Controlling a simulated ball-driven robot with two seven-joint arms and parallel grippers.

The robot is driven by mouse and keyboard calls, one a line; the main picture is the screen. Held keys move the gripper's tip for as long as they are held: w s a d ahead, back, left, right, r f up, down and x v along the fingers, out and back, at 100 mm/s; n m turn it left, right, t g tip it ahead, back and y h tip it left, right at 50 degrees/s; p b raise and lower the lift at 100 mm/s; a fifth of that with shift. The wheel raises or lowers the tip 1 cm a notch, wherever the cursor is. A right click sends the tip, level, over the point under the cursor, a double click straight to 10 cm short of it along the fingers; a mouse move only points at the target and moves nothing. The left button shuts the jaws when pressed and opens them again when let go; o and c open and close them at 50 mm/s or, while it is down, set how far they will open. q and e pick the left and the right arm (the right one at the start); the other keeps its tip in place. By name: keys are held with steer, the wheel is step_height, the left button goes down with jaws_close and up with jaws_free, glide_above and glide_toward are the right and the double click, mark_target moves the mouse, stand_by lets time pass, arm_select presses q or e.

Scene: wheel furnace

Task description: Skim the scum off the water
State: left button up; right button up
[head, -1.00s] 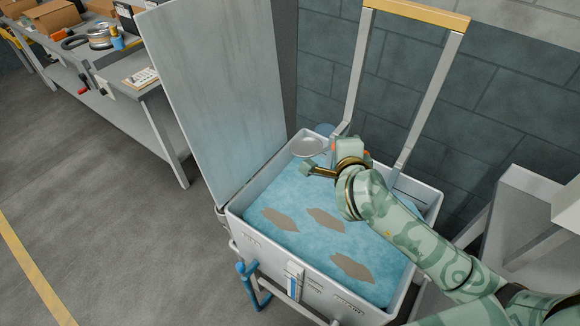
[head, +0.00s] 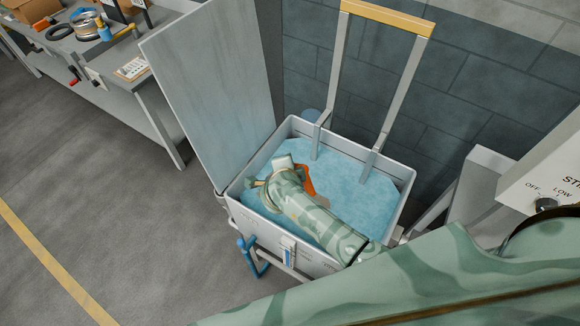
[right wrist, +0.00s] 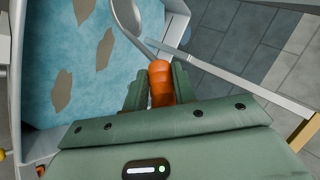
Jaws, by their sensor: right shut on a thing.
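The blue water (head: 335,178) fills a grey tank (head: 398,207). In the right wrist view, three brown scum patches float on it: one at left (right wrist: 62,90), one nearer the middle (right wrist: 105,48) and one at the top (right wrist: 83,10). My right gripper (right wrist: 160,88) is shut on the orange handle of a skimmer (right wrist: 161,78); the orange also shows in the head view (head: 306,180). The skimmer's metal bowl (right wrist: 125,14) is partly cut off at the top; I cannot tell whether it touches the water. My left gripper is out of view.
A raised lid panel (head: 215,90) stands at the tank's left side. A frame with a yellow bar (head: 385,15) rises behind it. A blue hook-like handle (head: 248,258) is on the front. A workbench (head: 150,100) is at upper left; open floor lies left.

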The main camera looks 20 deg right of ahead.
step_height(320, 180, down, 17)
steer(key=b, duration=1.2)
steer(key=shift+f, duration=0.15)
step_height(320, 180, up, 17)
steer(key=p, duration=1.7)
steer(key=shift+f, duration=0.25)
stand_by(0.7)
